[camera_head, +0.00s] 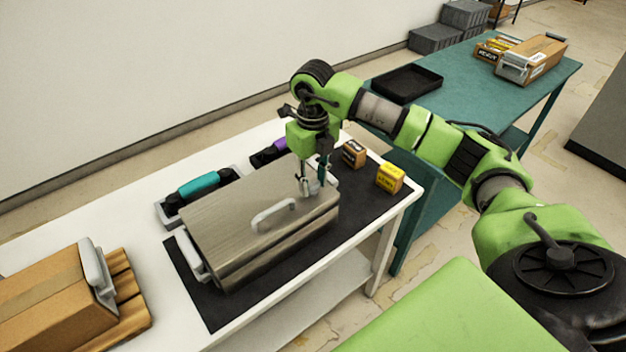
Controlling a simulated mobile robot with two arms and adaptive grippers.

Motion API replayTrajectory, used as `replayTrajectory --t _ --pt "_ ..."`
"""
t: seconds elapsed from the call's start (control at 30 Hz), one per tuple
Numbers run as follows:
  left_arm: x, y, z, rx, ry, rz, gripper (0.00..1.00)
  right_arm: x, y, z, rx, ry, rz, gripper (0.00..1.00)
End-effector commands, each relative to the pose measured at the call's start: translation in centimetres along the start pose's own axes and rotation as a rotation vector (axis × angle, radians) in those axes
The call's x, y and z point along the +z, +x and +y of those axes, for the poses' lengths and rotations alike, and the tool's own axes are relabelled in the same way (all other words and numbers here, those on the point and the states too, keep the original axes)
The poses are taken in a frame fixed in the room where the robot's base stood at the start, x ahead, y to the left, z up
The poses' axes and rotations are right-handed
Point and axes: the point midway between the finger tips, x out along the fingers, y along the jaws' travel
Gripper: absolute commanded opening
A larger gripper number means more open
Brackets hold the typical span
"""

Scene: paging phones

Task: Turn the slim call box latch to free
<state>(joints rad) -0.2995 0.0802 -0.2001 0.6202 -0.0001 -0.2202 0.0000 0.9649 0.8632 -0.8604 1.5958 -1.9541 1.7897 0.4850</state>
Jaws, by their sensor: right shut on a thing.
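My right gripper (312,186) points down at the box's right end. It is shut on a small pale grey latch-like part there; the fingers hide much of it, so its turn position cannot be told. A phone with a teal handset (198,183) and one with a purple handset (275,149) stand behind the box. My left gripper is not in view.
A small brown box (353,154) and a yellow box (390,178) stand right of the gripper. A cardboard box (50,305) sits at the front left. A teal table (465,75) behind holds a black tray (406,83).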

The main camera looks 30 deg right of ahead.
Motion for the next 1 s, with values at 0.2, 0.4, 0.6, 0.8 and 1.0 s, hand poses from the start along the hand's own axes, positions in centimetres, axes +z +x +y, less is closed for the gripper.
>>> replayTrajectory --t 0.2,0.4,0.6,0.8,1.0 --pt "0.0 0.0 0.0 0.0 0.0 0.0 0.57 0.0 0.0 0.0 0.0 0.004 -0.001 0.07" --pt "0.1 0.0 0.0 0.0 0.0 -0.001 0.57 0.0 0.0 0.0 0.0 0.004 -0.001 0.46" --pt "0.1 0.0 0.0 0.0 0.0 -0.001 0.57 0.0 0.0 0.0 0.0 0.003 -0.001 0.46" --pt "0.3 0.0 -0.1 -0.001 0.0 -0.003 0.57 0.1 -0.7 0.0 0.0 0.002 -0.002 0.46" --pt "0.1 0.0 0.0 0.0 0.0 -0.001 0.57 0.2 -4.1 -0.1 0.0 0.003 -0.006 0.46"
